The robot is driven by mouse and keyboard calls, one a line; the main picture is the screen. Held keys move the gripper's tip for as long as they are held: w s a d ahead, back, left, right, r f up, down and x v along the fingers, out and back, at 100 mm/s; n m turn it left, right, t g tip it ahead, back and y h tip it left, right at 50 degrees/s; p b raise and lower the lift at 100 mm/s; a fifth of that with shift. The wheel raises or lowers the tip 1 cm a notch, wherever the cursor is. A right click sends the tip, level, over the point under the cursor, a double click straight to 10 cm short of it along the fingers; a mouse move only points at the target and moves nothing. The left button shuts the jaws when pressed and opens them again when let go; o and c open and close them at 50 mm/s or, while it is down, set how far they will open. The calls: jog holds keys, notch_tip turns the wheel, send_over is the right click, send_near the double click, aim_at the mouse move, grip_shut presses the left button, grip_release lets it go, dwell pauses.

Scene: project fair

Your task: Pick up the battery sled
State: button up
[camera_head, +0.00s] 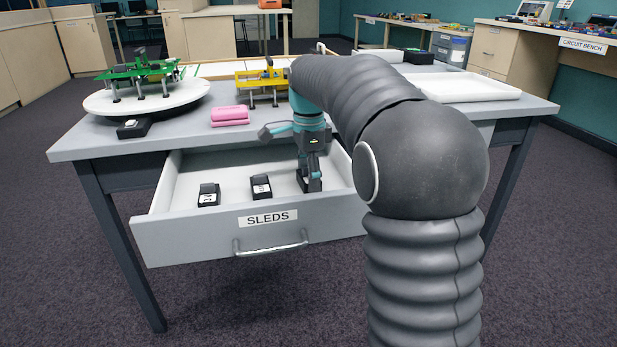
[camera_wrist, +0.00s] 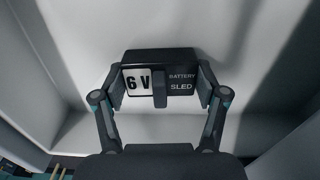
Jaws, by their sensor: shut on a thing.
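My gripper (camera_head: 312,183) reaches down into the open drawer marked SLEDS (camera_head: 190,235), at its right part. In the wrist view my gripper (camera_wrist: 160,88) is shut on a black battery sled (camera_wrist: 180,68), with a finger on each short side. Its label reads 6 V, BATTERY SLED. I cannot tell whether it touches the drawer floor. Two more black sleds, the left one (camera_head: 208,195) and the middle one (camera_head: 261,187), lie in the drawer to the left of my gripper.
On the table above the drawer are a round white turntable (camera_head: 100,104) with a green model, a black block (camera_head: 133,128), pink blocks (camera_head: 229,114), a yellow stand (camera_head: 262,80) and a white tray (camera_head: 470,88). The drawer walls stand close around my gripper.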

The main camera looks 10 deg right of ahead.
jog(key=shift+r, duration=0.6)
notch_tip(320, 180, up, 3)
jog(key=shift+f+p, duration=0.1)
jog(key=shift+p, duration=0.55)
jog(key=s+d+r+p, duration=0.1)
jog(key=s+d+r, duration=0.4)
jog(key=d, duration=0.5)
notch_tip(320, 180, up, 2)
jog(key=shift+d+p, duration=0.25)
jog(key=shift+p, duration=0.05)
jog(key=shift+s, duration=0.1)
